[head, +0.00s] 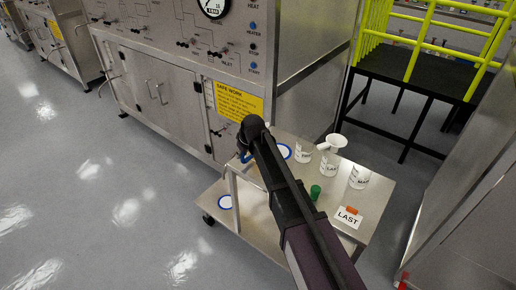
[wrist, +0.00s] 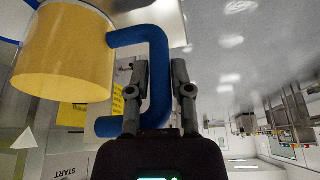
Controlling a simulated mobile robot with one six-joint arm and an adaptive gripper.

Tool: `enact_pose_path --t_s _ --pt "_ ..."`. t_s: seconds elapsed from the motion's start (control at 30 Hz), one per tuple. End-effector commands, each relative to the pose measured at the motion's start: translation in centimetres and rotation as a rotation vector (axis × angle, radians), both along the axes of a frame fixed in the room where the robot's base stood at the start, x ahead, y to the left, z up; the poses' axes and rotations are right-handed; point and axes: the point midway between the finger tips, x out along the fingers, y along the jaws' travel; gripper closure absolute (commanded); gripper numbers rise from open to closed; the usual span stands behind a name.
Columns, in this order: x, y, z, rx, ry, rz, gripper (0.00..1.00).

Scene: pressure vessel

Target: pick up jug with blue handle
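The jug has a yellow body (wrist: 62,50) and a blue handle (wrist: 158,72), which fill the left and middle of the wrist view. My gripper (wrist: 160,75) has its two dark fingers on either side of the handle's long bar. The left finger is inside the handle loop and the right finger is outside it. The fingers stand apart, and I cannot see firm contact. In the head view my gripper (head: 246,150) is at the trolley's far left corner, with a bit of blue handle (head: 245,158) beside it. My arm hides most of the jug there.
The metal trolley (head: 375,205) holds labelled white beakers (head: 359,177), a green cup (head: 315,192) and a "LAST" card (head: 347,217). A control cabinet (head: 165,90) stands behind; the floor at left is clear.

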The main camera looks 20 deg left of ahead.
Motion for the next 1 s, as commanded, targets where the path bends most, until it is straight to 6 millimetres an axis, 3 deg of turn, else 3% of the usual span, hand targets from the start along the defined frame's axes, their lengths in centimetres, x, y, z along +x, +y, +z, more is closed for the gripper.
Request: enact_pose_path --t_s 0.57,1.0 --pt "0.0 0.0 0.4 -0.001 -0.001 0.0 1.0" --pt "0.1 -0.1 3.4 -0.001 -0.001 0.0 1.0"
